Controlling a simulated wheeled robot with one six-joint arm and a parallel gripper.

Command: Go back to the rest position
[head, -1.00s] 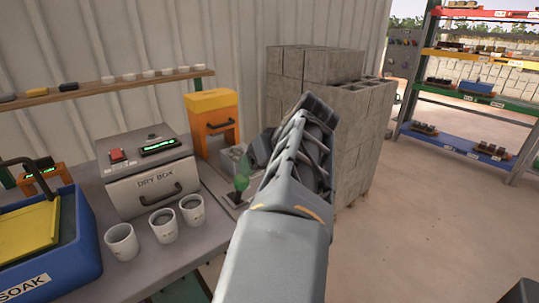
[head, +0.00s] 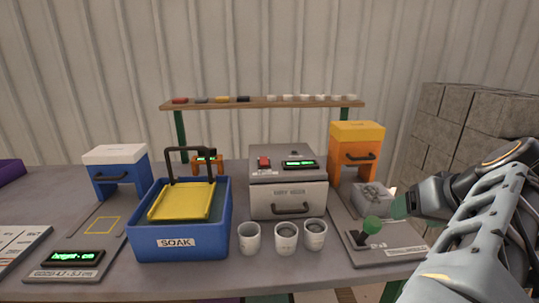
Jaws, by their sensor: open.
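My arm comes in from the lower right of the head view. My gripper (head: 402,206) points left, with its green-tinted tips just right of and a little above the green knob (head: 372,224) of a small lever. The jaws are open and seem empty, seen side-on; a gap shows between the tips and the knob. Behind the lever, a grey block (head: 371,196) sits in front of the orange press (head: 357,146) on its grey base plate.
The bench also holds a grey dry box (head: 289,198), several white cups (head: 286,237), a blue soak tub (head: 179,242) with a yellow tray (head: 182,202), and a blue-and-white press (head: 118,176). A shelf (head: 262,103) stands behind. Stacked grey blocks (head: 455,130) rise behind my arm.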

